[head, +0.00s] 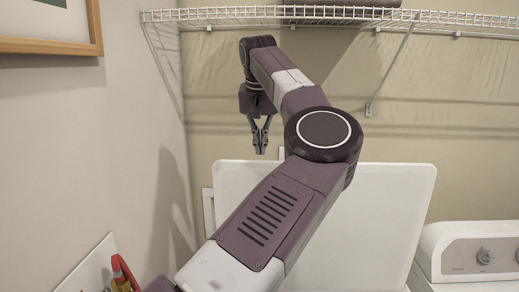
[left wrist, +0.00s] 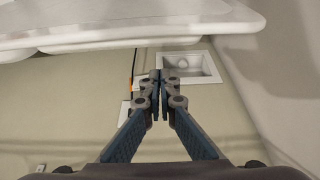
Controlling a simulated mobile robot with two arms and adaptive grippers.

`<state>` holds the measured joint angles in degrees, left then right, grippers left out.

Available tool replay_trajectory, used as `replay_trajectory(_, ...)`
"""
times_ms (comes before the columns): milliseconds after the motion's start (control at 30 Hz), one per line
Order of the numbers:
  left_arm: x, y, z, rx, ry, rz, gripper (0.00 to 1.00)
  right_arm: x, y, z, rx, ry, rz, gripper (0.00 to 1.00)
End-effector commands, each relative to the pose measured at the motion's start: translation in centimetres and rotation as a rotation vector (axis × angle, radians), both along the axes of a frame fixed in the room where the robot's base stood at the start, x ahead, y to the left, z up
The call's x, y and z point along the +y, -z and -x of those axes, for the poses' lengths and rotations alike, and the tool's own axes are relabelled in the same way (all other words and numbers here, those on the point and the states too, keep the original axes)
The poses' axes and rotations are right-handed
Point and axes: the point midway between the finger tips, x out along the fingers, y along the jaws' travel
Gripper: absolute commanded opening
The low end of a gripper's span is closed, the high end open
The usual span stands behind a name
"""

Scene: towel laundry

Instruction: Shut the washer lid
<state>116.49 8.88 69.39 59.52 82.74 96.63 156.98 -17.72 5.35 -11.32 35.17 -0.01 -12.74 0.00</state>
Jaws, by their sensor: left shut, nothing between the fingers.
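The white washer lid (head: 385,205) stands raised, upright, in the lower middle of the head view. My left arm crosses in front of it and hides part of it. My left gripper (head: 260,150) hangs pointing down by the top edge of the lid, near its left end. In the left wrist view my left gripper (left wrist: 161,76) is shut with nothing between the fingers. A white panel edge, seemingly the lid (left wrist: 130,22), runs across the top of that view, apart from the fingertips. The washer's body is not seen. My right gripper is not in view.
A white wire shelf (head: 340,17) runs along the back wall above my arm. A control panel with knobs (head: 480,257) is at the lower right. A framed picture (head: 50,45) hangs on the left wall. A recessed wall box (left wrist: 190,66) shows beyond my fingers.

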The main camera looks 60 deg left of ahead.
Motion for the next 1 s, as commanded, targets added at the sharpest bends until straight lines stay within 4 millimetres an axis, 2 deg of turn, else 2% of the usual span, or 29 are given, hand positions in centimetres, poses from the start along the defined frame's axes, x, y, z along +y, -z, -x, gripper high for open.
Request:
replay_trajectory(367, -2.7, 0.1, 2.1, 0.000, 0.001, -0.002, 0.00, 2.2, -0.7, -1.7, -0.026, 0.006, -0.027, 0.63)
replay_trajectory(1000, -3.1, 0.3, 2.7, -0.004, 0.000, -0.005, 0.00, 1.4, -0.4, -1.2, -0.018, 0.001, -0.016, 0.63)
